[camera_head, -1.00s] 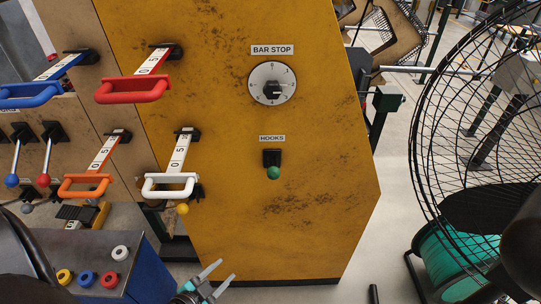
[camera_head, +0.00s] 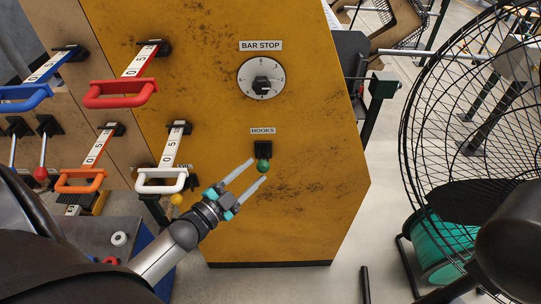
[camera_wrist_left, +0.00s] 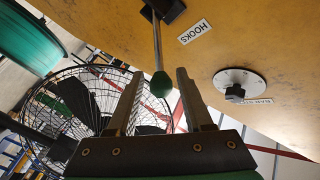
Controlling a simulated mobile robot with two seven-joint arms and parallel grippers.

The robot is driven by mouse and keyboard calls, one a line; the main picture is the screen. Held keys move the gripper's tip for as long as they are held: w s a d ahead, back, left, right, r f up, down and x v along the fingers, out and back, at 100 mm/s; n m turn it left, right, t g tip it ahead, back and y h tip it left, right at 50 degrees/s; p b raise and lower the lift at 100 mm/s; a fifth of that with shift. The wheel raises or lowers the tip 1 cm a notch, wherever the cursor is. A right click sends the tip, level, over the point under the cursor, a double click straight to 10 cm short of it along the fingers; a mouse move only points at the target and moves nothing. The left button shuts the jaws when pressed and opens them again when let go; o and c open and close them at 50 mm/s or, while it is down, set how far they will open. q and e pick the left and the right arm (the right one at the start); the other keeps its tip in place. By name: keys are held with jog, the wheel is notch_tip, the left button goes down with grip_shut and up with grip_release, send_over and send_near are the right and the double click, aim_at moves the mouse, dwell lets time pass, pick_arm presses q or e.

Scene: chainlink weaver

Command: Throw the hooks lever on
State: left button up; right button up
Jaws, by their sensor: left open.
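The hooks lever is a short metal rod with a green knob (camera_head: 263,165) below a black mount (camera_head: 263,149), under the HOOKS label (camera_head: 263,131) on the yellow panel. In the head view the knob hangs below the mount. My left gripper (camera_head: 258,170) is open, its fingertips close to the knob from the lower left. In the left wrist view the green knob (camera_wrist_left: 161,86) shows between the two spread fingers (camera_wrist_left: 160,74); I see no contact. My right gripper is not in view.
The BAR STOP dial (camera_head: 249,73) is above the lever. Red (camera_head: 120,93), orange (camera_head: 80,182) and white (camera_head: 160,181) handles stick out at left. A yellow-knobbed lever (camera_head: 177,199) is near my left gripper. A black wire cage (camera_head: 440,110) stands at right.

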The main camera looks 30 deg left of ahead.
pick_arm(q)
jog(key=w+d, duration=0.1)
jog(key=w, duration=0.6)
jog(key=shift+w+d, duration=0.15)
jog(key=shift+w, duration=0.2)
grip_shut()
jog(key=shift+w+r, duration=0.1)
jog(key=shift+r, duration=0.1)
dwell(0.9)
